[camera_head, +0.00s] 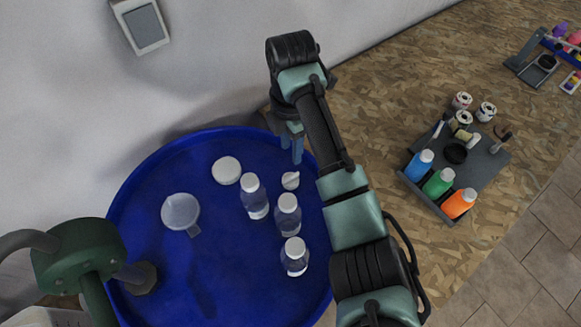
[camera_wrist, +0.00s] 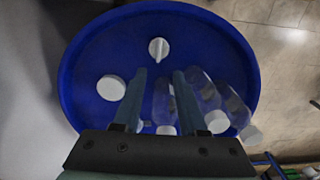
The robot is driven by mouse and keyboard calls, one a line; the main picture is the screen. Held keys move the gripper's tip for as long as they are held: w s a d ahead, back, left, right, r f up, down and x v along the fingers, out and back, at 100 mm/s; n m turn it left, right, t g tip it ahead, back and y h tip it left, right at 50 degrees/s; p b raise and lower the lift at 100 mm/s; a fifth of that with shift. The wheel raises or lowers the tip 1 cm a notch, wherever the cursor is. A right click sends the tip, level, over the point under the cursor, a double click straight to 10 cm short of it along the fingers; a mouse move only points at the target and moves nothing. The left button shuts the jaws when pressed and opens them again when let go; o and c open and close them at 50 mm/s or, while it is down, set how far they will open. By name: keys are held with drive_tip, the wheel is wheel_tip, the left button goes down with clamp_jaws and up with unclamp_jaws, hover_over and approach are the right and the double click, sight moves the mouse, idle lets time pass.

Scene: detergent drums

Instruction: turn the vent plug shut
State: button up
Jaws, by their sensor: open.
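The vent plug (camera_head: 290,180) is a small round white knob with a raised grip bar, on the blue drum top (camera_head: 225,270) near its right side. In the wrist view the plug (camera_wrist: 158,48) lies beyond my fingertips, roughly centred between them, with its bar running nearly up and down the picture. My gripper (camera_head: 292,148) is above the drum's upper right edge, pointing down. In the wrist view my gripper (camera_wrist: 160,75) has its two fingers apart with nothing held. The plug is apart from the fingers. I cannot tell how far it is turned.
A larger white cap (camera_head: 227,170) sits left of the plug. Three clear white-capped bottles (camera_head: 288,214) stand close below it. A clear cup (camera_head: 181,212) and a green pump (camera_head: 80,255) are further left. A grey caddy with coloured bottles (camera_head: 438,182) stands on the right.

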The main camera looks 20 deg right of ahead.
sight(291, 176)
wheel_tip(291, 176, down, 12)
drive_tip(key=shift+a+r+p, duration=0.1)
drive_tip(key=shift+r+p, duration=0.15)
drive_tip(key=shift+p, duration=0.25)
clamp_jaws()
